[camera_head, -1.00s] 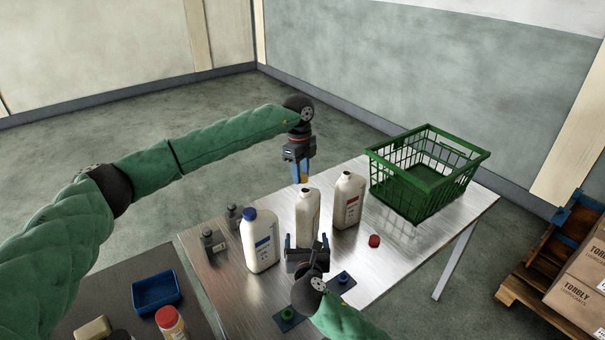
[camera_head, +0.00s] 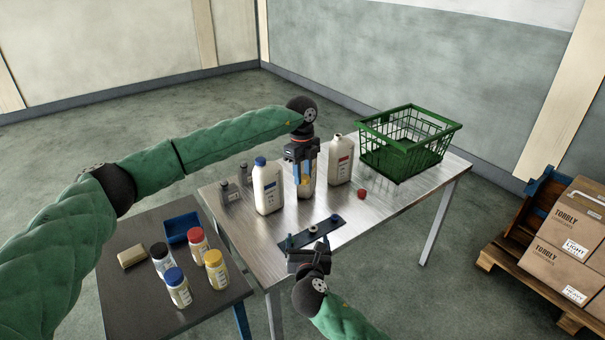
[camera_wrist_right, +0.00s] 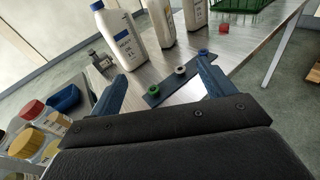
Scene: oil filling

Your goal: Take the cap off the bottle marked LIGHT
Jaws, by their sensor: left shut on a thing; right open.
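A white bottle with a blue cap (camera_head: 267,186) stands upright on the metal table. A white bottle with a red label (camera_head: 341,161) stands open to its right. Between them, the middle bottle (camera_wrist_right: 160,22) is largely hidden in the head view by my left gripper (camera_head: 304,178). I cannot read LIGHT on any bottle. My right gripper (camera_head: 306,250) is open and empty at the table's near edge, beside a dark strip (camera_head: 300,240) with small round fittings.
A red cap (camera_head: 361,194) lies near the green basket (camera_head: 365,150). The lower dark table (camera_head: 130,300) holds several jars, a blue tray (camera_head: 181,228) and a tan block (camera_head: 131,257). Boxes (camera_head: 572,245) sit on a pallet at right.

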